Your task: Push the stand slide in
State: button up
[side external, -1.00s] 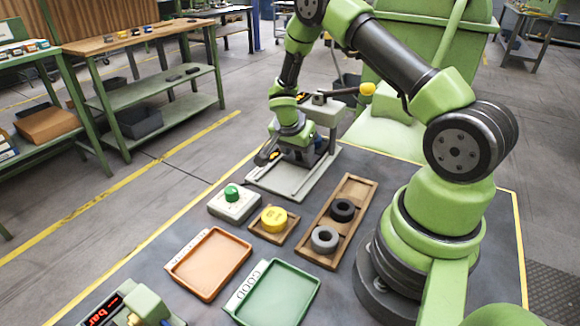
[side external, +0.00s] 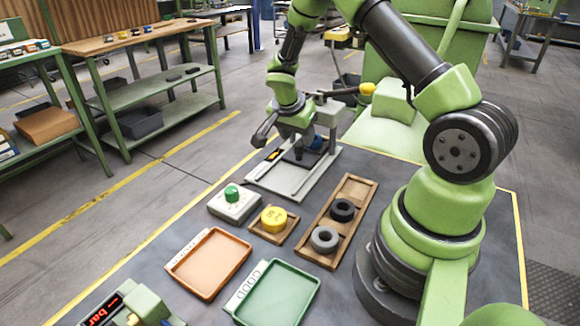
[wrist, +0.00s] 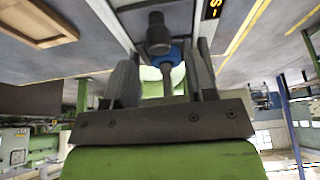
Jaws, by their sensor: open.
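The grey stand (side external: 329,120) is at the back of the bench, with a lever ending in a yellow knob (side external: 367,88). Its pale base plate (side external: 268,185) carries rails and a dark slide piece (side external: 298,158). My gripper (wrist: 165,68) is at the stand, above the base plate. In the wrist view its two fingers are apart. A blue collar with a dark cylinder (wrist: 158,35) shows between them, with clear space on both sides. In the side view the fingertips are hard to make out against the stand, and contact with the slide cannot be told.
An orange tray (side external: 208,264) and a green tray (side external: 277,294) lie nearer.

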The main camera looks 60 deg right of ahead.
jog(key=a+r, duration=0.3)
jog(key=a, duration=0.3)
jog(key=shift+a+r, duration=0.35)
jog(key=shift+r, duration=0.05)
jog(key=s+a+r+n+t+y, duration=0.1)
jog(key=s+a+r+n+t, duration=0.15)
jog(key=r, duration=0.45)
jog(key=s+a+r+n+t+y, duration=0.1)
jog(key=s+a+r+n, duration=0.25)
jog(key=r, duration=0.35)
jog(key=s+a+r+n+t+y, duration=0.3)
jog(key=s+a+r+n+y, duration=0.1)
jog(key=s+a+n, duration=0.4)
jog(key=s+r, duration=0.1)
jog(key=s, duration=0.1)
jog(key=shift+s+a+r+t+y, duration=0.15)
jog(key=shift+s+r+t+y, duration=0.15)
jog(key=shift+s+r+t, duration=0.1)
